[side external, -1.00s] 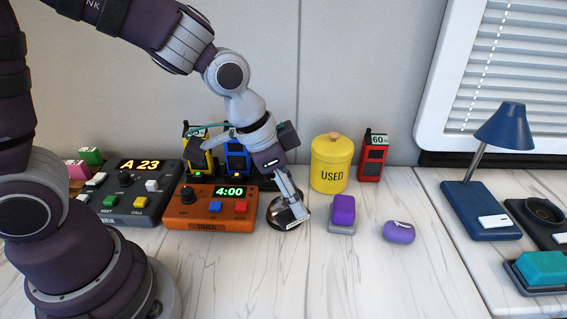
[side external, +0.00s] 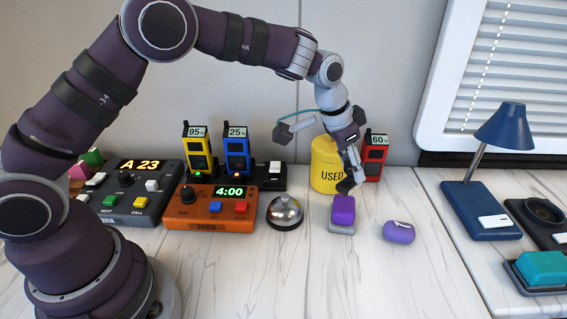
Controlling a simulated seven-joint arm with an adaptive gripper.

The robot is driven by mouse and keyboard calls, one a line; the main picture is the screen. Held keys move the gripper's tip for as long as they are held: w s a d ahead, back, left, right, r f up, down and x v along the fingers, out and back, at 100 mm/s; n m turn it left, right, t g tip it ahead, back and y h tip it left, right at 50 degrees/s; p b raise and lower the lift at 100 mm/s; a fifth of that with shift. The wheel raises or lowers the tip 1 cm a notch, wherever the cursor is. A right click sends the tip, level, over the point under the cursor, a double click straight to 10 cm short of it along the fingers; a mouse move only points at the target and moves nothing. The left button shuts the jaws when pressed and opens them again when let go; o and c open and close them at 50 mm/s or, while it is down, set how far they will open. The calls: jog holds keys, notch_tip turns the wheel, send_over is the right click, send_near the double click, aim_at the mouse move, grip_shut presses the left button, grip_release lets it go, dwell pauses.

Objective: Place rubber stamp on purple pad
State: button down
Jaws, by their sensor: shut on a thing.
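My gripper (side external: 352,179) is shut, pointing down beside the yellow USED canister. A small dark piece (side external: 345,187) shows at its fingertips. I take it for the rubber stamp, but it is too small to tell from the dark fingertips. It is just above or touching the far top edge of a purple block on a grey base (side external: 343,211). I take that block for the purple pad; the gap between them is not clear. A rounded purple object (side external: 398,231) with a white mark lies to its right, apart from my gripper.
The yellow canister (side external: 325,172) and a red handset (side external: 375,158) stand close behind my gripper. A silver bell (side external: 285,212) and an orange timer (side external: 211,210) are to the left. A blue lamp (side external: 483,210) and teal pad (side external: 541,267) are at right. The front counter is clear.

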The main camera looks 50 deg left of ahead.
aim_at(349, 182)
jog(key=shift+f, duration=1.7)
jog(key=shift+f, duration=0.15)
jog(key=c, duration=0.8)
grip_release()
jog(key=shift+c, duration=0.2)
jog(key=v, duration=1.2)
jog(key=s+a+r+n+y, duration=0.1)
jog(key=s+a+n, duration=0.1)
jog(key=s, duration=0.7)
jog(key=s+a+r+n+t, duration=0.1)
jog(key=s+a+n, duration=0.1)
jog(key=s+a, duration=0.3)
jog(key=s, duration=0.4)
jog(key=shift+a+r+y, duration=0.25)
jog(key=shift+y, duration=0.15)
